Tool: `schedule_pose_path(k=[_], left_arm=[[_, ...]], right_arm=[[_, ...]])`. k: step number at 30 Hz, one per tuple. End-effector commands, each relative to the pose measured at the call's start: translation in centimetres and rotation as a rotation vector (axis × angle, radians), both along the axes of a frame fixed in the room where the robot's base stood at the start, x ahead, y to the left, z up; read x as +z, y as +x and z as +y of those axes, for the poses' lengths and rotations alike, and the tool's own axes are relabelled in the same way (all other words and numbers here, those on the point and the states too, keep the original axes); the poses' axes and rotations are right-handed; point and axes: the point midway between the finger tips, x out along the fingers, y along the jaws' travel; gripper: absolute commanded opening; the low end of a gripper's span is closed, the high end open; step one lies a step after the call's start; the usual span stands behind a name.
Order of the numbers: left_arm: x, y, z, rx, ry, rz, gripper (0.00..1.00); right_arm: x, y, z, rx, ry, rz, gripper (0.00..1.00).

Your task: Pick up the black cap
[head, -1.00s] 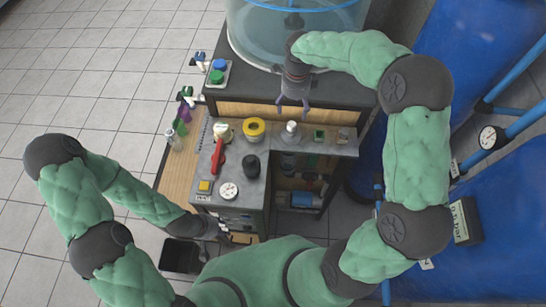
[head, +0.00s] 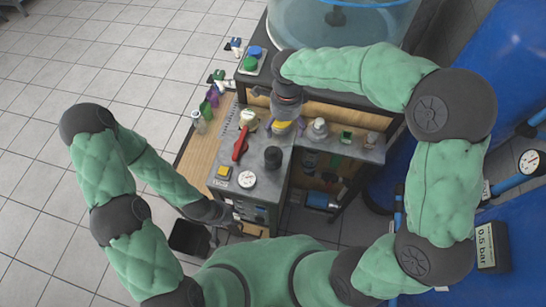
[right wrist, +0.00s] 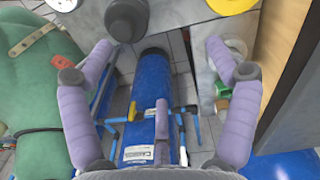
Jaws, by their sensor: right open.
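The black cap (head: 273,157) is a short dark cylinder standing on the grey counter; it also appears at the top of the right wrist view (right wrist: 127,20). My right gripper (head: 286,125) is over the counter, just behind the cap in the head view and in front of the yellow ring. In the right wrist view its two purple fingers (right wrist: 158,75) are spread wide with nothing between them. The cap lies beyond the fingertips there. My left gripper (head: 214,232) hangs low at the left front of the cabinet, its fingers too small to read.
A clear tank (head: 345,30) stands behind.

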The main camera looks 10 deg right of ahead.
Motion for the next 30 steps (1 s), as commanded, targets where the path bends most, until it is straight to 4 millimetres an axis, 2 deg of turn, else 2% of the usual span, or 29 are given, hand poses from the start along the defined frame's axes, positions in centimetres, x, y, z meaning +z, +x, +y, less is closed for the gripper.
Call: schedule_pose_path(k=[1,3,6,8,18,25,30], left_arm=[[-0.4,0.0,0.0,0.000,0.000,0.000,0.40],[-0.6,0.0,0.0,0.000,0.000,0.000,0.40],[-0.8,0.0,0.0,0.000,0.000,0.000,0.40],[-0.8,0.0,0.0,0.000,0.000,0.000,0.40],[-1.5,0.0,0.0,0.000,0.000,0.000,0.40],[-1.6,0.0,0.0,0.000,0.000,0.000,0.40],[-2.0,0.0,0.0,0.000,0.000,0.000,0.40]], right_arm=[[-0.3,-1.0,1.3,0.054,-0.002,-0.001,0.88],[-0.4,-2.0,2.5,0.109,-0.004,-0.001,0.88],[-0.5,-2.9,3.5,0.155,-0.005,-0.001,0.88],[-0.9,-3.1,3.6,0.166,-0.006,0.000,0.88],[-5.4,-3.1,3.6,0.165,-0.006,0.002,0.88],[-6.9,-3.2,3.6,0.165,-0.006,0.002,0.88],[-9.4,-3.2,3.6,0.164,-0.006,0.003,0.88]])
